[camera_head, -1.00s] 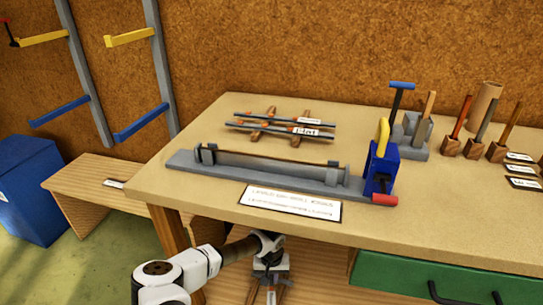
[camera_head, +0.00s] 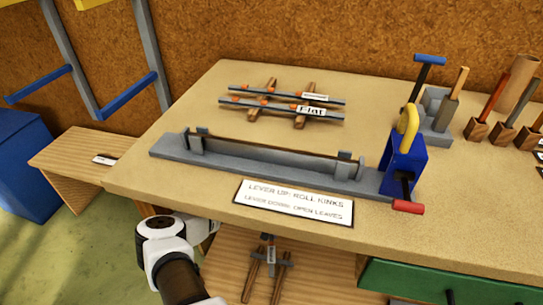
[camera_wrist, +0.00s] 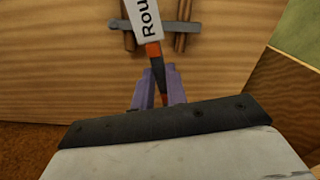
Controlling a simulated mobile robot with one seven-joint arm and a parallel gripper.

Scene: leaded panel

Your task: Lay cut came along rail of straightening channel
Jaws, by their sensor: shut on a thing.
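The straightening channel (camera_head: 215,162) is a long grey base on the bench with upright posts and a dark rail (camera_head: 270,150) along it. A blue lever box (camera_head: 403,165) with a yellow handle stands at its right end. In the wrist view, my gripper (camera_wrist: 160,85) is shut on a dark strip, the came (camera_wrist: 170,80), which has an orange band and a white label beginning "Rou" (camera_wrist: 147,18). The strip points away from the fingers, over the lower wooden shelf. In the head view the gripper is not clearly seen; part of my arm is at the bench's front edge.
Labelled strips (camera_head: 245,102) lie on wooden bearers behind the channel. A sign card (camera_head: 295,202) lies in front. Wooden-handled tools (camera_head: 490,105) stand at right. Wooden bearers (camera_head: 253,282) rest on the lower shelf (camera_head: 225,265). A green drawer (camera_head: 400,282) is at lower right.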

